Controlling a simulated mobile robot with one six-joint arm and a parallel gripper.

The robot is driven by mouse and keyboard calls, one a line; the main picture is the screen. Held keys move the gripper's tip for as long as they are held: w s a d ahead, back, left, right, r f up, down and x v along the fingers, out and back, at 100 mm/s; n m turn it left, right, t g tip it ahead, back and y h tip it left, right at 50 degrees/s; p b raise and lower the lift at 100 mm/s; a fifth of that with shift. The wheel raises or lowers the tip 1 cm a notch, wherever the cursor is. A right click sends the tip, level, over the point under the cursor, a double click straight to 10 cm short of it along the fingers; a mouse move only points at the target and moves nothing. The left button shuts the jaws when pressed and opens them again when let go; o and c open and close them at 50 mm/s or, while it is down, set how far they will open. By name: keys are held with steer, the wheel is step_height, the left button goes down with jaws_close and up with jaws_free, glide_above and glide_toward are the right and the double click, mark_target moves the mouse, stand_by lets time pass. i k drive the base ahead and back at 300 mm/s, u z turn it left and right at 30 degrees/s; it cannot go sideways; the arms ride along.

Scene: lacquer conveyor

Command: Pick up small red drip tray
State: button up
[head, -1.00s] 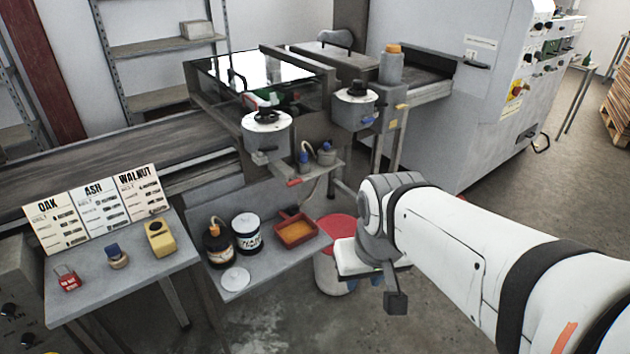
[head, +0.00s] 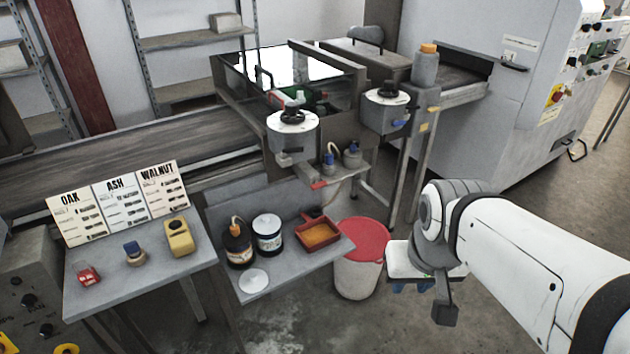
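The small red drip tray (head: 318,235) sits on the grey shelf below the conveyor, near its right end, with orange-brown content inside and a handle or spout toward the back left. My gripper (head: 411,288) hangs at the arm's end to the right of the tray, beyond the shelf and beside a white bucket. Its blue-tipped fingers are small and partly hidden under the wrist. I cannot tell whether they are open or shut. The tray is apart from my gripper and fully visible.
A dark bottle (head: 238,244), a labelled can (head: 267,235) and a white lid (head: 254,281) share the shelf (head: 290,274) with the tray. A white bucket with a red top (head: 359,262) stands right of the shelf. The conveyor (head: 120,150) runs behind. Floor in front is clear.

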mark_target(316, 234)
steer(key=i, duration=0.9)
